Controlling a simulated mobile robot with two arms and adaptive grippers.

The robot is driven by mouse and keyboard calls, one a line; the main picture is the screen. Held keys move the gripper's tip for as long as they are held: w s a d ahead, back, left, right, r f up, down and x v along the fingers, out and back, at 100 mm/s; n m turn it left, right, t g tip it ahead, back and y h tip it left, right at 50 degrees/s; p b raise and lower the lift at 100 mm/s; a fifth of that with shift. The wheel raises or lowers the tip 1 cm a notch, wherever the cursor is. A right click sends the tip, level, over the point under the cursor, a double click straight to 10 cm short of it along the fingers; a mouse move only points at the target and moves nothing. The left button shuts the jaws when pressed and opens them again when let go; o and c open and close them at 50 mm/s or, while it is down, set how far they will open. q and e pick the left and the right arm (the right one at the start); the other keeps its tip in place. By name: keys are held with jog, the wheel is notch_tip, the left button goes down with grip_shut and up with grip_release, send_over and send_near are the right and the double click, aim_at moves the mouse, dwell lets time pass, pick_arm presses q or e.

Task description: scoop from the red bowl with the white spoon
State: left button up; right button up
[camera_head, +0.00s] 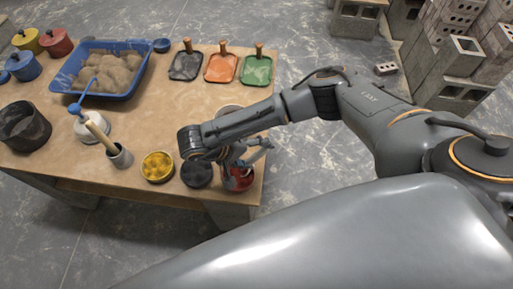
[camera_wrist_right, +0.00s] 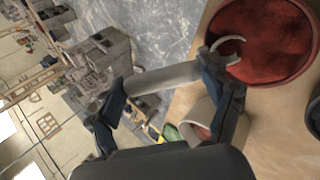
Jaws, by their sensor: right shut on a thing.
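The red bowl (camera_head: 240,184) stands at the near right corner of the table, partly hidden by my right gripper (camera_head: 246,156). In the right wrist view the red bowl (camera_wrist_right: 299,66) fills the upper right, with a dark red, rough inside. My right gripper (camera_wrist_right: 165,80) is shut on the white spoon (camera_wrist_right: 160,79), whose pale handle lies across between the fingers. The spoon's curved end (camera_wrist_right: 238,42) shows over the bowl's near left edge. I cannot tell whether it touches the contents. My left gripper is not in view.
A dark bowl (camera_head: 196,174) and a yellow bowl (camera_head: 158,167) stand left of the red bowl. A pale pot (camera_wrist_right: 202,117) stands close to it. The table's middle is clear.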

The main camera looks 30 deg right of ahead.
jog(key=shift+w+a+f+y, duration=0.1)
jog(key=shift+a+f+y, duration=0.2)
jog(key=shift+a+y, duration=0.25)
jog(key=shift+w+a+f+y, duration=0.1)
jog(key=shift+a+f+y, duration=0.2)
jog(key=shift+a+y, duration=0.2)
jog(key=shift+f+y, duration=0.15)
jog(key=shift+y, duration=0.1)
jog(key=shift+s+d+f+y+b, duration=0.15)
jog(key=shift+y+b, duration=0.15)
jog(key=shift+y, duration=0.25)
jog(key=shift+w+d+f+y+b, duration=0.15)
jog(key=shift+y+b, duration=0.1)
jog(key=shift+y, duration=0.3)
jog(key=shift+s+d+f+y+b, duration=0.15)
jog(key=shift+d+y+b, duration=0.15)
jog(key=shift+y+b, duration=0.4)
jog(key=shift+d+f+t+y+b, duration=0.15)
jog(key=shift+t+y+b, duration=0.15)
jog(key=shift+y+b, duration=0.5)
jog(key=shift+r, duration=0.2)
jog(key=shift+r+y+p, duration=0.3)
jog(key=shift+r+y, duration=0.1)
jog(key=shift+r, duration=0.35)
jog(key=shift+r+p, duration=0.35)
jog(key=shift+r, duration=1)
